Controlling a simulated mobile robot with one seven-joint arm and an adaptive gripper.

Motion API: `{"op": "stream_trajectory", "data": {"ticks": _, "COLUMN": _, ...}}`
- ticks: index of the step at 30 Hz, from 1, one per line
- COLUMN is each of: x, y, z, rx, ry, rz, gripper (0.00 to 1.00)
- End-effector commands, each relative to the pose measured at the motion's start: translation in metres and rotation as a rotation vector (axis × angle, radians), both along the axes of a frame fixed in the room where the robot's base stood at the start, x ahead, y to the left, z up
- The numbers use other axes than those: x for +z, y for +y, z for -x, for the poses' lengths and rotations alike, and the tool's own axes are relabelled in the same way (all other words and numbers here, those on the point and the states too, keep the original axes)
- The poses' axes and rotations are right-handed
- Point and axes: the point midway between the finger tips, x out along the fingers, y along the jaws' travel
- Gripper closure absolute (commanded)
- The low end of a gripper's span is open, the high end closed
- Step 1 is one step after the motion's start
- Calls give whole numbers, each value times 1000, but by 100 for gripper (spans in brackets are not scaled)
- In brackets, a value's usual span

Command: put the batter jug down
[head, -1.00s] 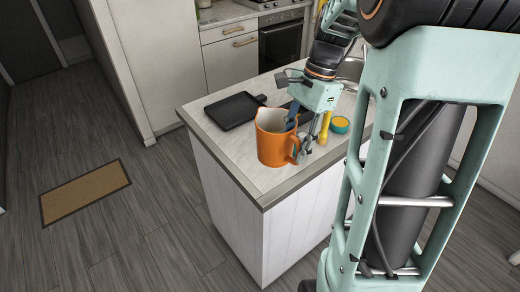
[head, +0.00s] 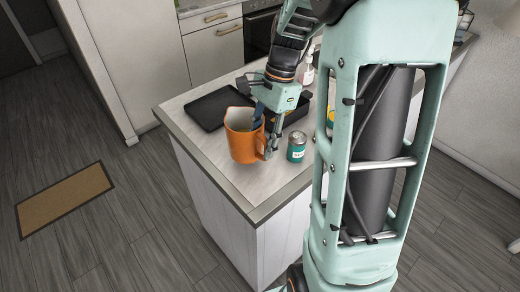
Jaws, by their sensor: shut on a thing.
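The orange batter jug (head: 242,143) is upright over the near left part of the light countertop (head: 262,186). I cannot tell whether its base touches the counter. My gripper (head: 266,128) is at the jug's right side, shut on it. One finger is inside the rim and the other is outside by the handle. The jug's contents are mostly hidden.
A dark tray (head: 292,109) and a bottle (head: 307,72) are farther back. Bare counter lies in front of the jug.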

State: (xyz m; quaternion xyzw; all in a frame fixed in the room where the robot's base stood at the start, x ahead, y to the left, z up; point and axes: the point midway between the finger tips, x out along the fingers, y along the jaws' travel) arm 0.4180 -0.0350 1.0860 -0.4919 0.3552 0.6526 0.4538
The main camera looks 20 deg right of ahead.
Motion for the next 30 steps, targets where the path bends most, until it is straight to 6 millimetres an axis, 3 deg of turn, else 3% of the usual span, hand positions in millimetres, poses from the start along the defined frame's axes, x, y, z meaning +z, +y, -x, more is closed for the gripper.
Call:
{"op": "stream_trajectory", "data": {"ticks": 12, "x": -38, "y": 8, "z": -1, "rx": -1, "ry": -3, "rz": -1, "gripper": 100}}
{"op": "stream_trajectory", "data": {"ticks": 26, "x": -42, "y": 8, "z": 0, "rx": -3, "ry": -2, "rz": -1, "gripper": 100}}
{"op": "stream_trajectory", "data": {"ticks": 27, "x": -42, "y": 8, "z": 0, "rx": -2, "ry": 0, "rz": 0, "gripper": 59}}
{"op": "stream_trajectory", "data": {"ticks": 30, "x": -42, "y": 8, "z": 0, "rx": -2, "ry": 0, "rz": 0, "gripper": 48}}
